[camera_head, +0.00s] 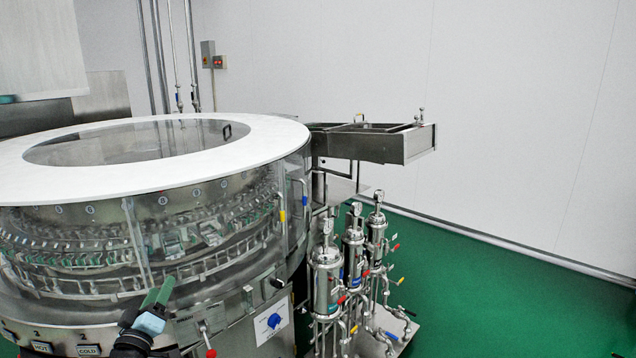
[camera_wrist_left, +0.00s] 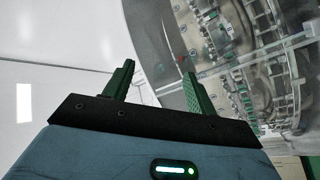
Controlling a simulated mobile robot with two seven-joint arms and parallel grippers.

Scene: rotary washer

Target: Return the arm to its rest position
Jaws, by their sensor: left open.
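My left gripper (camera_head: 160,296) shows at the lower left of the head view, in front of the rotary washer (camera_head: 285,215). Its green fingers point up, and its dark wrist runs down to the bottom edge. In the left wrist view the two green fingers of my left gripper (camera_wrist_left: 157,88) stand apart, with nothing between them. The washer's clear wall and inner racks (camera_wrist_left: 235,60) lie beyond them at the right of that view. I cannot tell the exact gap between gripper and washer. My right gripper is not in view.
A steel chute (camera_head: 380,143) juts right from the washer. Several filter housings with gauges and valves (camera_head: 352,245) stand to its right. The green floor (camera_head: 500,300) at the right is clear.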

